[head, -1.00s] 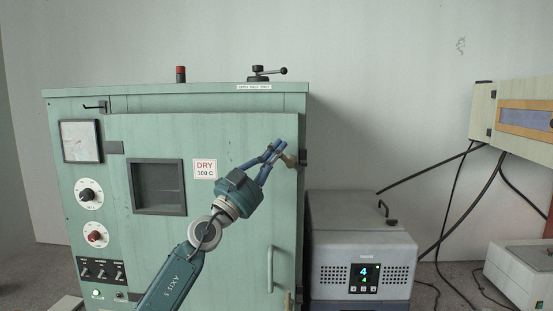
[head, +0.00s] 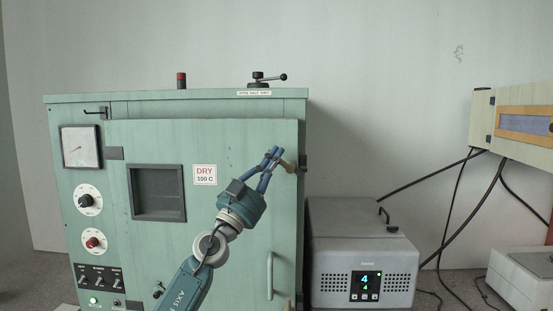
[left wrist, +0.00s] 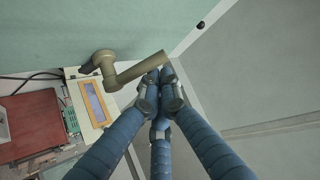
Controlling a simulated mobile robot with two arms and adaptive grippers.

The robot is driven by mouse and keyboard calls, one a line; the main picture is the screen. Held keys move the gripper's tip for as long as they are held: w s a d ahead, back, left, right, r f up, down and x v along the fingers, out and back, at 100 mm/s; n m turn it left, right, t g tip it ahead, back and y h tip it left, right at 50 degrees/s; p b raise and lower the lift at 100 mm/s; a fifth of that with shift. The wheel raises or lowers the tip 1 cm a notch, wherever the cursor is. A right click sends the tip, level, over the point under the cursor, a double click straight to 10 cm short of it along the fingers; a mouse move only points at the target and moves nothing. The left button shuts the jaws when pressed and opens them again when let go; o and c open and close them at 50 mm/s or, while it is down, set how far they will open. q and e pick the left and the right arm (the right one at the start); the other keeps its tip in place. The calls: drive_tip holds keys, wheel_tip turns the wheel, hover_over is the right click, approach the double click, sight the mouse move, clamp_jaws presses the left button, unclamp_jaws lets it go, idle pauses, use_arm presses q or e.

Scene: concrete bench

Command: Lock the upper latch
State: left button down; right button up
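The upper latch (head: 289,165) is a small tan-brass lever at the upper right edge of the green oven door (head: 240,145). In the left wrist view it is a bent olive-brown lever (left wrist: 132,71) with a round pivot at its left end. My left gripper (head: 272,154) has blue fingers, drawn together beside the lever's free end. In the left wrist view its fingertips (left wrist: 159,80) meet just below that end, touching or very close; I see no lever between them. My right gripper is out of view.
A door handle (head: 270,275) and part of a lower brass latch (head: 287,304) lie below. A grey unit with a lit display (head: 365,281) stands right of the oven.

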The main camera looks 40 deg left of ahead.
use_arm(q)
drive_tip(key=f+n+y+b, duration=0.1)
drive_tip(key=n+y+b, duration=0.3)
drive_tip(key=a+f+n+y+b, duration=0.1)
drive_tip(key=n+y+b, duration=0.2)
drive_tip(key=n+y, duration=0.1)
drive_tip(key=f+n+y+b, duration=0.1)
drive_tip(key=n+y+b, duration=0.3)
drive_tip(key=n+y, duration=0.1)
drive_tip(key=shift+s+a+f+b, duration=0.1)
drive_tip(key=shift+s+a+b, duration=0.1)
drive_tip(key=shift+s+b, duration=0.15)
